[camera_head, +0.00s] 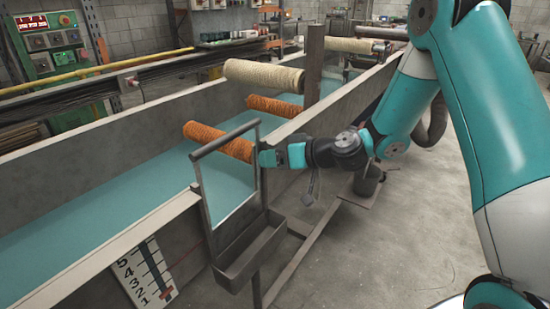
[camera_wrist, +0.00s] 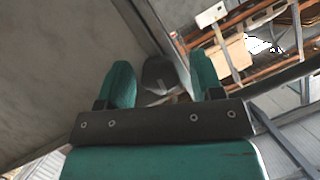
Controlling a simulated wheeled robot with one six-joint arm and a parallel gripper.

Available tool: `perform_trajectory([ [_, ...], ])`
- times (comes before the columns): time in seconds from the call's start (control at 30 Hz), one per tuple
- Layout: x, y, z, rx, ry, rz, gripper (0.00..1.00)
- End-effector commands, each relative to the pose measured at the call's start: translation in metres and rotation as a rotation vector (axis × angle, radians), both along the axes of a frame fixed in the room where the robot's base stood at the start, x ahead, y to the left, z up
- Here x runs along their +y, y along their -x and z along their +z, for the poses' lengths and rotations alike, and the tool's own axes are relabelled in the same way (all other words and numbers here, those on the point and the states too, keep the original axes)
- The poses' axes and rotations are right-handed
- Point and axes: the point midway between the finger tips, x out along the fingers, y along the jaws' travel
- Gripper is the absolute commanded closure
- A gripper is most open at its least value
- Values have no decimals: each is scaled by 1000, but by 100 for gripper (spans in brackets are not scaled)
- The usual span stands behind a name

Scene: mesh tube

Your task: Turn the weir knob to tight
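A dark grey knob (camera_wrist: 163,72) with a pale mark on it shows between my fingertips in the wrist view. I take it for the weir knob. My gripper (camera_wrist: 161,80) has its two teal fingers apart, one on each side of the knob, with what looks like a narrow gap to each. In the head view my gripper (camera_head: 268,157) is at the right upright of the grey metal weir frame (camera_head: 201,192), and the knob is hidden there. No tight marking can be read in either view.
A long channel with teal water (camera_head: 90,225) runs behind the frame. Orange rollers (camera_head: 218,140) and a cream roller (camera_head: 263,76) lie across it. A grey trough (camera_head: 250,252) hangs in front, beside a numbered scale board (camera_head: 137,279). The floor (camera_head: 405,235) at right is mostly clear.

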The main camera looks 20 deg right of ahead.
Motion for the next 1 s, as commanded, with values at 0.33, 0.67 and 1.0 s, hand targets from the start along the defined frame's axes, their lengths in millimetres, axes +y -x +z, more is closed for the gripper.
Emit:
perform_trajectory([
  [0.33, -15, 13, 7, 0, 0, -5, 40],
  [0.67, -70, 67, 36, -3, 1, -9, 40],
  [1.0, -110, 109, 58, -1, 0, -4, 40],
])
